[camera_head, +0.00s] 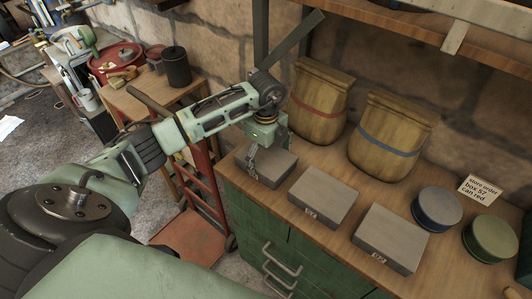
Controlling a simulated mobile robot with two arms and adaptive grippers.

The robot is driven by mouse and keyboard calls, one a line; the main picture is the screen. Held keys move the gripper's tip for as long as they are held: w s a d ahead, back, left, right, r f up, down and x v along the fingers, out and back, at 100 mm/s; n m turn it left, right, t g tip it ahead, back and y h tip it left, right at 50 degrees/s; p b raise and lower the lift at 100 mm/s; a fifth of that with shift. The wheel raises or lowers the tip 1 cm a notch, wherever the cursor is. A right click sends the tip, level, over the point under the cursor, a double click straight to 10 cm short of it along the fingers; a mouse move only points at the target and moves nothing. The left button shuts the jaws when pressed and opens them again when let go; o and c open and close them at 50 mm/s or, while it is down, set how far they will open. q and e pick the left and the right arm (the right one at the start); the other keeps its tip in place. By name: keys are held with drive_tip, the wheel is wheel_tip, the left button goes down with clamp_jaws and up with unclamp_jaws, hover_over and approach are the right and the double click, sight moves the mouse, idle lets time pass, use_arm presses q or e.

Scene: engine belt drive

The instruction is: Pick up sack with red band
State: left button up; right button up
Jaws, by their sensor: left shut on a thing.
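The sack with the red band (317,101) is tan and stands upright at the back of the wooden counter, against the stone wall. A similar sack with a blue band (391,137) stands to its right. My left gripper (258,163) is in front and left of the red-banded sack, pointing down. It is shut on the leftmost grey box (276,169), at the counter's left end. I cannot tell whether that box is lifted. The gripper is apart from both sacks. My right gripper is not in view.
Two more grey boxes, a middle one (323,199) and a right one (391,238), lie along the counter front (352,218). A blue can (437,208), a green can (490,238) and a note card (480,190) are at right. A shelf overhangs the sacks.

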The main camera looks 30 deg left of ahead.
sight(266, 156)
use_arm(q)
drive_tip(key=o, duration=1.2)
drive_tip(key=shift+f, duration=0.1)
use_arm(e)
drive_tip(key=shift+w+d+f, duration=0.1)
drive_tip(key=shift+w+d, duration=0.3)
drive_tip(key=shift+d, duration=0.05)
use_arm(q)
drive_tip(key=shift+r, duration=0.55)
wheel_tip(266, 156, up, 11)
drive_tip(key=b, duration=0.3)
drive_tip(key=shift+r, duration=0.1)
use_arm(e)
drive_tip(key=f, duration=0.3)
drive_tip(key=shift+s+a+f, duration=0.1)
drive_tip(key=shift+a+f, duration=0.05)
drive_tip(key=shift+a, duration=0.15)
